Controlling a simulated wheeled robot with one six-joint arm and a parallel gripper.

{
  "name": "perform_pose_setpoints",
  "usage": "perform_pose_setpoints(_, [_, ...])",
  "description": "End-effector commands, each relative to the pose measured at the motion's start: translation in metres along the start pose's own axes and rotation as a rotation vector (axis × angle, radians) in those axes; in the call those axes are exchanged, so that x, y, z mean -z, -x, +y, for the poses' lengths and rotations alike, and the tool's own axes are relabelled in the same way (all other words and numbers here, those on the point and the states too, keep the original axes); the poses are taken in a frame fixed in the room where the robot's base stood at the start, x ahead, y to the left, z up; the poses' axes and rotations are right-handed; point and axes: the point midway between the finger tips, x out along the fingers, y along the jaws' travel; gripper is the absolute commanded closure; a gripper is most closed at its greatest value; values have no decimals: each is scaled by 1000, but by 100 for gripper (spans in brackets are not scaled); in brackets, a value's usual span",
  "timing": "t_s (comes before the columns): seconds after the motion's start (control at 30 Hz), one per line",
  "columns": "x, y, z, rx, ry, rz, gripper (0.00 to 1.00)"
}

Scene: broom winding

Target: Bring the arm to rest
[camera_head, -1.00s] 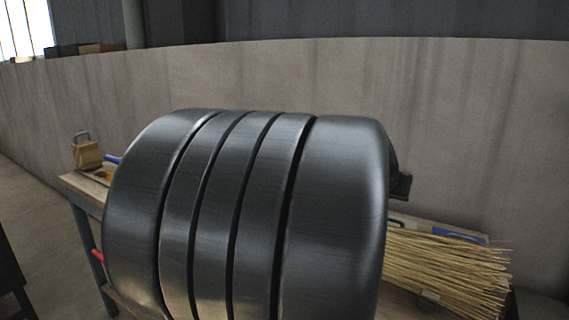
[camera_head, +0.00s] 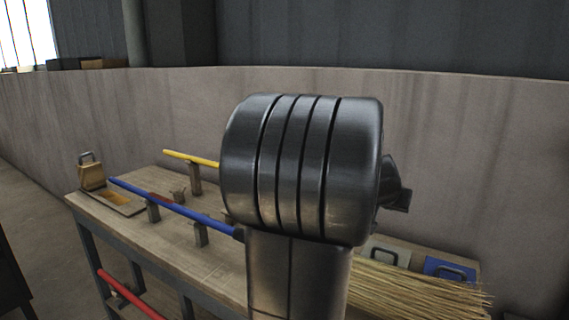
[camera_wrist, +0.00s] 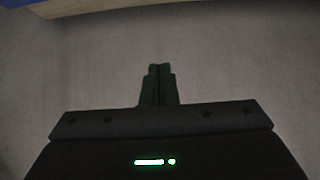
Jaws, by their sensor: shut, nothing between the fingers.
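My gripper (camera_wrist: 158,70) shows in the wrist view with its two fingers together and nothing between them. It points at a plain grey surface, and no object is close to the fingertips. In the head view my own arm link fills the middle and hides part of the workbench; the gripper's fingers cannot be made out there. The workbench (camera_head: 215,268) stands behind the arm. A bundle of straw bristles (camera_head: 415,290) lies at its right end. A blue rod (camera_head: 180,208) and a yellow rod (camera_head: 190,158) rest on small posts on the bench.
A brass-coloured padlock-shaped block (camera_head: 91,175) stands at the bench's left end. A blue handled item (camera_head: 450,270) and a pale handled item (camera_head: 386,254) lie at the right. A red rod (camera_head: 125,292) sits low in front. A grey wall (camera_head: 480,150) runs behind.

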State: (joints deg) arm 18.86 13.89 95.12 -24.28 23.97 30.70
Motion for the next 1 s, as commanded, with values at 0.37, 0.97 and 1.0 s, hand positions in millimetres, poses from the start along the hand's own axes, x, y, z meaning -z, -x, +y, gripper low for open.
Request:
perform_pose_setpoints(0.37, [16,-6,0,-1,-1,-100,100])
perform_pose_setpoints(0.97, [32,-21,0,-1,0,-239,100])
perform_pose_setpoints(1.0, [33,-22,0,-1,0,-248,100])
